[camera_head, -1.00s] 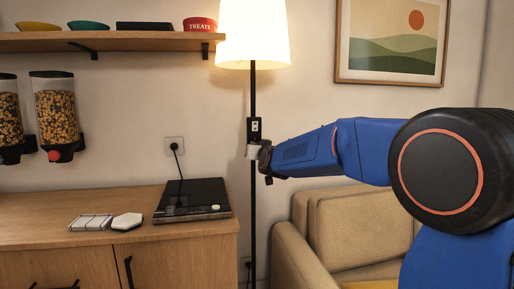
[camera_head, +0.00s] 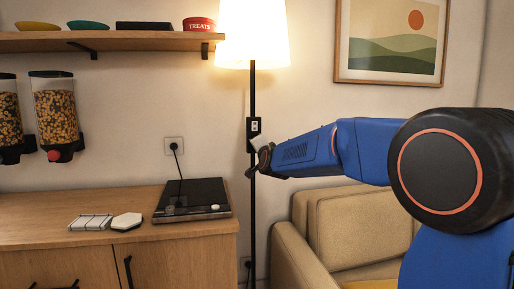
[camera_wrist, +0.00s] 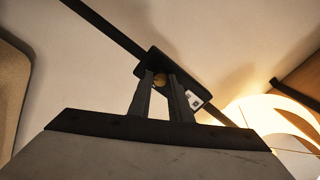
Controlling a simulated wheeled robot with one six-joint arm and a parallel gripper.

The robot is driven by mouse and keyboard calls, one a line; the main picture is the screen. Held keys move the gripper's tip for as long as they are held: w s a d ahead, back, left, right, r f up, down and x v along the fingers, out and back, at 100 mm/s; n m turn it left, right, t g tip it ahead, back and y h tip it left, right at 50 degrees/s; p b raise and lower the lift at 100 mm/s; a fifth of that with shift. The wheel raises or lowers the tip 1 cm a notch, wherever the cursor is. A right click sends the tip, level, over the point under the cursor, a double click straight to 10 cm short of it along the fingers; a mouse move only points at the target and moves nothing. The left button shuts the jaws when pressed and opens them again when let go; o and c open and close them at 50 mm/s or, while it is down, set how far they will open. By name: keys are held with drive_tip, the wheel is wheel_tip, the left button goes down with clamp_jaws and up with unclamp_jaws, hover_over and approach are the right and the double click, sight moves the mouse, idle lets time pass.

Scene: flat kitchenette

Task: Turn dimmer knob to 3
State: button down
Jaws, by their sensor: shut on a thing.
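The dimmer is a small black box (camera_head: 249,128) with a white label, fixed on the black pole of the floor lamp. In the wrist view the box (camera_wrist: 153,57) lies slantwise, with its white label at the lower right. A small brass-coloured knob (camera_wrist: 160,79) on the box sits between my fingertips. My gripper (camera_wrist: 160,76) is shut on this knob, its two dark fingers on either side. In the head view my gripper (camera_head: 256,147) reaches the lower part of the box from the right. The label's figures are too small to read.
The lit lampshade (camera_head: 252,38) is above the dimmer. A wooden counter (camera_head: 120,250) with a black hob (camera_head: 192,197) is at the left, under a shelf (camera_head: 110,40). A beige armchair (camera_head: 350,225) stands below my arm. The wall around the pole is clear.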

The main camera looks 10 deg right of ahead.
drive_tip(key=shift+m, duration=1.1)
drive_tip(key=c, duration=1.6)
unclamp_jaws()
drive_tip(key=shift+c, duration=0.2)
drive_tip(key=s, duration=1.7)
drive_tip(key=shift+s, duration=0.2)
